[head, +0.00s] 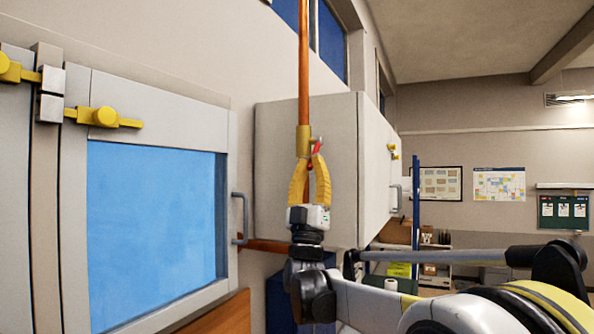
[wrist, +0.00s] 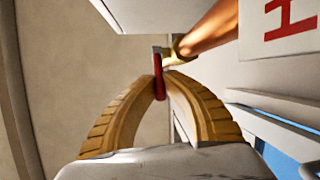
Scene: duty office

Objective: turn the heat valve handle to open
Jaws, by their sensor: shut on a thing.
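The heat valve is a brass body (head: 303,140) on an upright copper pipe (head: 304,60) in the head view. Its red handle (head: 316,148) is small and partly hidden by my fingers. In the wrist view the red handle (wrist: 158,77) stands between the fingertips, with the brass body (wrist: 180,48) and copper pipe just behind it. My gripper (head: 317,160) has yellow fingers pointing up, and it shows in the wrist view too (wrist: 160,80). The fingers are shut on the red handle. Whether the valve is open cannot be told.
A grey wall cabinet (head: 290,170) stands right behind the pipe and gripper. A window with a blue pane (head: 150,220) and yellow latches is at the left. A horizontal copper pipe (head: 265,246) runs below. A white sign with a red letter (wrist: 280,25) is near the valve.

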